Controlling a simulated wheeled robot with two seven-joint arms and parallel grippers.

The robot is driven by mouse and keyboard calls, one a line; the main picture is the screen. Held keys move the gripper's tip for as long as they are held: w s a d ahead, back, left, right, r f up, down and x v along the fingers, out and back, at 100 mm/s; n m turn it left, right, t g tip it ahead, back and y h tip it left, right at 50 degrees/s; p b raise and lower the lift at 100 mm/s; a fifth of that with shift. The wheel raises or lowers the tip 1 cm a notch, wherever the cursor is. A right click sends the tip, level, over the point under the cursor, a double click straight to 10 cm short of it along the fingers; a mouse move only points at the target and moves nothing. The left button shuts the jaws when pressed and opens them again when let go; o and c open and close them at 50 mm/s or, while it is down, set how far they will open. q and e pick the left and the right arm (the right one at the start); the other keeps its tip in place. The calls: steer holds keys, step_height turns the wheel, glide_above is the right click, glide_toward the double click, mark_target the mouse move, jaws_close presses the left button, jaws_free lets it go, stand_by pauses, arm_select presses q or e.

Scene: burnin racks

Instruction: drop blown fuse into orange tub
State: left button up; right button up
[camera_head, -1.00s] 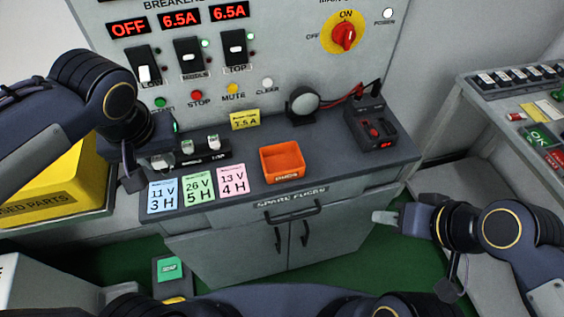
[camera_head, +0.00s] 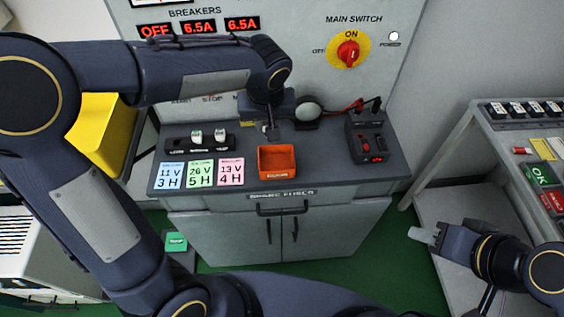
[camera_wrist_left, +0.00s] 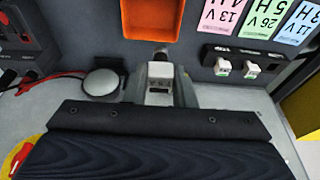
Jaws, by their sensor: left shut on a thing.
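My left gripper (camera_head: 268,130) is over the dark bench top, just behind the orange tub (camera_head: 277,162). In the left wrist view its fingers (camera_wrist_left: 160,88) are shut on a small pale fuse (camera_wrist_left: 160,70), close to the edge of the orange tub (camera_wrist_left: 151,38). The tub's visible interior looks empty. The fuse is hard to make out in the head view. The fuse holder (camera_head: 180,146), left of the tub, carries two white fuses (camera_head: 197,138). My right gripper (camera_head: 424,236) is away at the lower right, in front of the bench; its finger gap is unclear.
Three cards (camera_head: 201,174) lie left of the tub. A black tester with red parts (camera_head: 369,138) stands to its right, and a round dark-rimmed disc (camera_head: 307,112) stands behind. The breaker panel (camera_head: 300,60) rises at the back. A yellow bin (camera_head: 103,130) stands left.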

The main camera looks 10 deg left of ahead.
arm_select(q)
steer(key=shift+f+b, duration=1.75)
steer(key=shift+f, duration=0.95)
steer(key=o, duration=0.9)
steer(key=shift+r, duration=0.1)
steer(key=v, duration=0.7)
steer(key=shift+s+r, duration=0.1)
steer(key=shift+r, duration=0.25)
steer(key=shift+a, duration=0.1)
